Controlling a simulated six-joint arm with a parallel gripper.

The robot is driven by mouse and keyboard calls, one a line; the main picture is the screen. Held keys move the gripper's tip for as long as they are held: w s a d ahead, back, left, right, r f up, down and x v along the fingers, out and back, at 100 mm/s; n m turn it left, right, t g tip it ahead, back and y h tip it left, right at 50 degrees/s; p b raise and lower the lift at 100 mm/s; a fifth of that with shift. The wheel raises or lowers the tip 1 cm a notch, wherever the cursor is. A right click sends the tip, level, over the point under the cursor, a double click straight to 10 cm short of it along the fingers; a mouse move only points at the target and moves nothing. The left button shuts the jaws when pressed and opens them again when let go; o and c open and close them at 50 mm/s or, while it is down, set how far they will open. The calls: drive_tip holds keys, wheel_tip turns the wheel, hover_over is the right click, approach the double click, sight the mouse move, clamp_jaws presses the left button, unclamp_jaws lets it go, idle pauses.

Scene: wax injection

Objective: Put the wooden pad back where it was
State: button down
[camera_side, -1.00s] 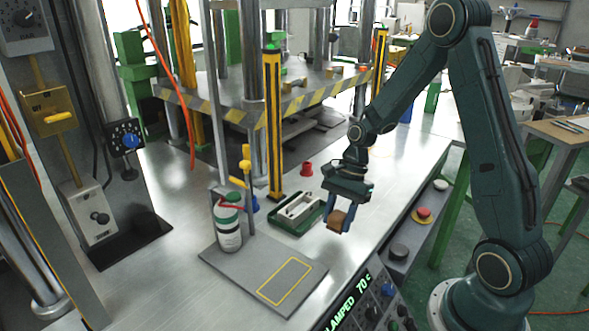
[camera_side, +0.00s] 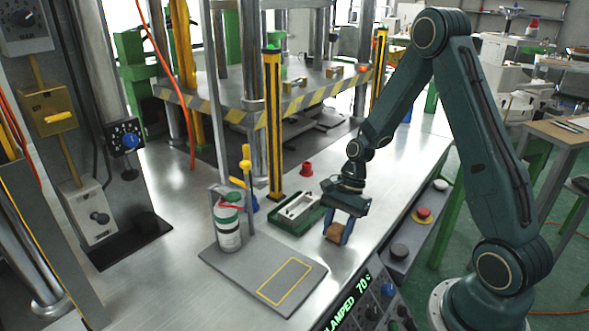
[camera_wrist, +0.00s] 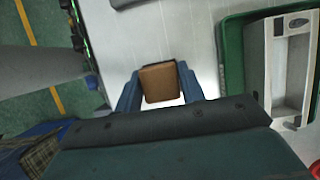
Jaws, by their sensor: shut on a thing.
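The wooden pad (camera_side: 334,232) is a small brown block between the blue fingers of my gripper (camera_side: 337,236). My gripper is shut on it, low over the bench top to the right of the green tray. In the wrist view the pad (camera_wrist: 159,84) sits between both fingertips of my gripper (camera_wrist: 160,90). The side view does not clearly show whether the pad touches the bench. A yellow rectangle outline (camera_side: 285,282) is marked on the grey plate (camera_side: 232,262), to the left of and nearer than my gripper, and it is empty.
The green tray (camera_side: 275,222) with a metal mold lies just left of my gripper; it also shows in the wrist view (camera_wrist: 232,60). A white-and-green bottle (camera_side: 228,235) stands on the grey plate. A red cup (camera_side: 307,169) is behind. A control panel (camera_side: 375,300) lines the front edge.

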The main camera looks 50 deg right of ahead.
drive_tip(key=shift+f, duration=0.1)
drive_tip(key=c, duration=0.9)
unclamp_jaws()
drive_tip(key=shift+o, duration=0.2)
drive_tip(key=v, duration=1.2)
drive_tip(key=shift+a+r, duration=0.1)
drive_tip(key=shift+r, duration=0.2)
